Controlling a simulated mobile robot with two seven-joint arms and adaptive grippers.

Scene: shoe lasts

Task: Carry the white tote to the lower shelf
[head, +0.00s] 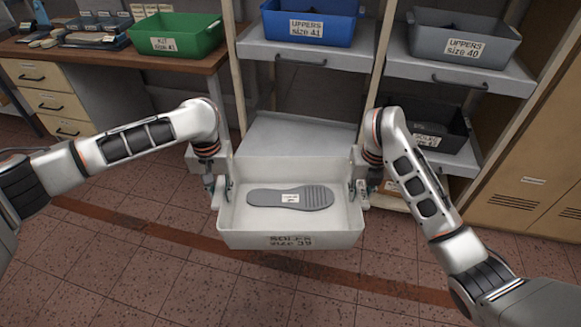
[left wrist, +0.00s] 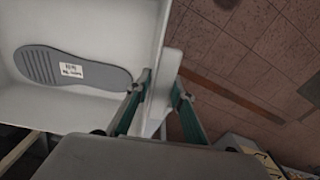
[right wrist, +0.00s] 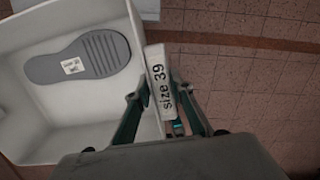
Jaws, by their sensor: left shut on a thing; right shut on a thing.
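The white tote (head: 291,239) is held level between my two arms in the head view, with a label reading size 39 on its near wall. A grey shoe sole (head: 262,197) with a small white tag lies inside it. My left gripper (head: 221,188) is shut on the tote's left end, and its fingers straddle the wall in the left wrist view (left wrist: 158,100). My right gripper (head: 359,186) is shut on the right end, over a handle marked size 39 in the right wrist view (right wrist: 163,100). The lower shelf (head: 300,137) is an empty grey surface just behind the tote.
A blue bin (head: 309,28) stands on the shelf above, and a grey bin (head: 462,48) stands at its right. A black bin (head: 440,138) sits on the lower right shelf. A green bin (head: 176,46) is on the workbench at left. Rack posts flank the empty shelf.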

